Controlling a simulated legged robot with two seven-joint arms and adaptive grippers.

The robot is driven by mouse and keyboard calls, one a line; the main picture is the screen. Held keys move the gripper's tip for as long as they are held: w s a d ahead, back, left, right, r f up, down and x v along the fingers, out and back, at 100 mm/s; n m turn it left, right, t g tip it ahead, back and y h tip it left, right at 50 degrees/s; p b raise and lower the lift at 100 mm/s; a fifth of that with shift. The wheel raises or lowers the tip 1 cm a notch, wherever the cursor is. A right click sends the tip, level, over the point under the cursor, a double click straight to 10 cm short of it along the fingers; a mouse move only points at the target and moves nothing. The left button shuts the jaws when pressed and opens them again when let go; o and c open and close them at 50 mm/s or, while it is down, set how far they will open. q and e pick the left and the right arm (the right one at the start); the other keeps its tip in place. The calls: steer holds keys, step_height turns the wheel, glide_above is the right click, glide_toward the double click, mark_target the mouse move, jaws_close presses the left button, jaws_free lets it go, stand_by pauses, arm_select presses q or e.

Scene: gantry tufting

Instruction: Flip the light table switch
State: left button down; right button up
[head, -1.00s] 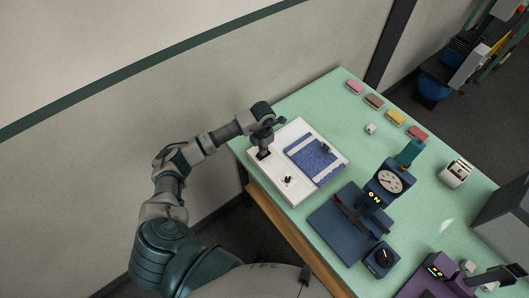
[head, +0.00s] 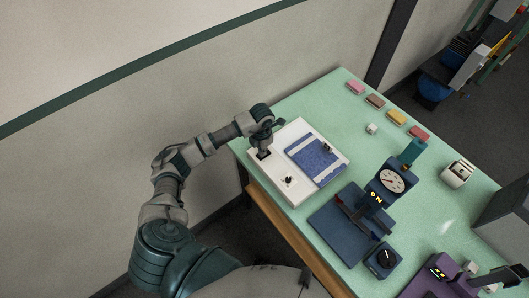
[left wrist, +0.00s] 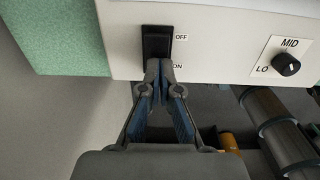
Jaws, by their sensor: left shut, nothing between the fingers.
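The light table (head: 279,182) is a white box with a blue patterned sheet (head: 315,160) on it, at the left end of the green table. Its black rocker switch (left wrist: 157,42) shows in the left wrist view, with OFF printed beside its upper part and ON beside its lower part. My left gripper (left wrist: 159,66) is shut and empty, its fingertips at the lower, ON end of the switch and covering it. I cannot tell whether they touch it. In the head view the left gripper (head: 264,150) is over the box's left corner. My right gripper is not in view.
A black knob (left wrist: 286,64) marked LO and MID is right of the switch. A blue device with a dial (head: 391,181) stands right of the light table. Several coloured blocks (head: 396,117) line the far edge. Green tabletop (head: 350,115) behind the box is clear.

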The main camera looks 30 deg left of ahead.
arm_select(q)
steer(key=shift+d+f, duration=0.1)
steer(key=shift+a+r+p, duration=0.35)
steer(key=shift+r+p, duration=0.3)
steer(key=shift+r, duration=0.2)
steer(key=shift+a+r+p, duration=0.2)
steer(key=shift+r+p, duration=0.3)
steer(key=shift+r, duration=0.25)
steer(key=shift+r+p, duration=0.45)
steer(key=shift+r, duration=0.3)
steer(key=shift+d+r+p, duration=0.25)
steer(key=shift+r+p, duration=0.2)
steer(key=shift+r, duration=0.3)
steer(key=shift+d+r, duration=0.1)
steer(key=shift+r, duration=0.3)
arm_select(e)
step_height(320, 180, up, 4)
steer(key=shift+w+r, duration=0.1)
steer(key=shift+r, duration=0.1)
